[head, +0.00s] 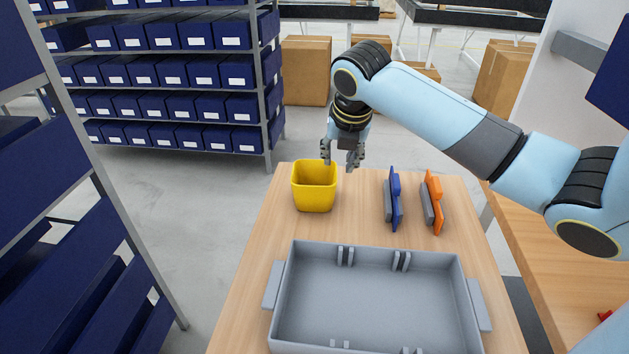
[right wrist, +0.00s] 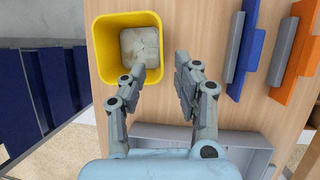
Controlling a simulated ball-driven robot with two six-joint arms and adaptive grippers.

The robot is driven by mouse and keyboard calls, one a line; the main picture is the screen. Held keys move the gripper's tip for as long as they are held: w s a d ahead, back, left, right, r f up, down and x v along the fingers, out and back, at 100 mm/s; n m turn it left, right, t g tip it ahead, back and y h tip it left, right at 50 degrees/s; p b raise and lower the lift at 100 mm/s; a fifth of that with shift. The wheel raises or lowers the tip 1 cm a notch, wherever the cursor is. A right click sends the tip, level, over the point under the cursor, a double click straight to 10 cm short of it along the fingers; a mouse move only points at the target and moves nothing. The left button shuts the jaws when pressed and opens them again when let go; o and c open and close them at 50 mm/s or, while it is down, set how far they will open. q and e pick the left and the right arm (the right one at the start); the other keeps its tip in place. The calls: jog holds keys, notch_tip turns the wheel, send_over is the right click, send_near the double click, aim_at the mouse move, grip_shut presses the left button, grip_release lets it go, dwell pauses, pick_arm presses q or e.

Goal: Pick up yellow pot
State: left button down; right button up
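The yellow pot (head: 314,190) stands upright on the wooden table, near its far left corner. It is open at the top, and the right wrist view looks down into the pot (right wrist: 104,68), where a pale grey bottom shows. My right gripper (head: 341,162) is open and empty, just above and beside the pot's right rim. In the right wrist view the fingers of my right gripper (right wrist: 160,70) are apart, with the left finger by the pot's right wall and the right finger over bare table. My left gripper is not in view.
A grey tray (head: 375,250) with side handles lies on the table in front of the pot. A blue-and-grey part (head: 395,199) and an orange-and-grey part (head: 435,203) stand to the right. Shelves with blue bins (head: 170,73) stand behind left. Bare table lies between pot and blue part.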

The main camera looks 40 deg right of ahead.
aim_at(336, 173)
jog(key=x, duration=0.9)
jog(key=shift+f, duration=0.1)
jog(key=shift+s, duration=0.1)
grip_shut()
